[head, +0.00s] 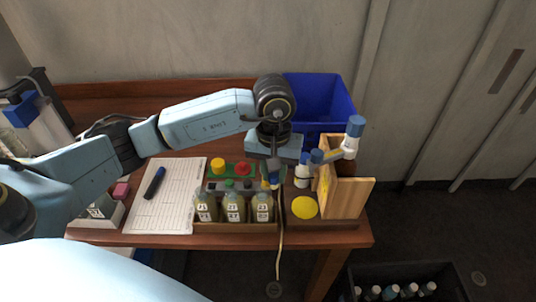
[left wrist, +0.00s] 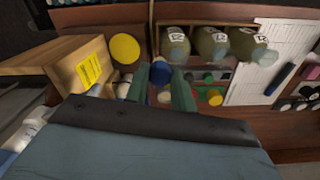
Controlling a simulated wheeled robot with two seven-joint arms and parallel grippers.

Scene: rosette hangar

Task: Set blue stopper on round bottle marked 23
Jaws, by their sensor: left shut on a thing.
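My left gripper (head: 272,178) reaches in from the left and points down just behind the row of round bottles. It is shut on the blue stopper (left wrist: 160,71), which sits between its two fingers in the left wrist view. Three round bottles with yellowish contents stand in a wooden rack: the left (head: 206,207), the middle (head: 234,207) and the right one (head: 263,207). Their labels are small, so I cannot surely tell which reads 23. The stopper is close to the neck of the right bottle (left wrist: 175,45); I cannot tell whether they touch. My right gripper is out of view.
A tray with coloured caps (head: 232,169) lies behind the bottles. A wooden stand (head: 344,194) with a white, blue-ended piece (head: 347,146) rises on the right, near a yellow disc (head: 304,208). A blue bin (head: 325,95) stands behind. A paper sheet (head: 165,205) with a marker lies left.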

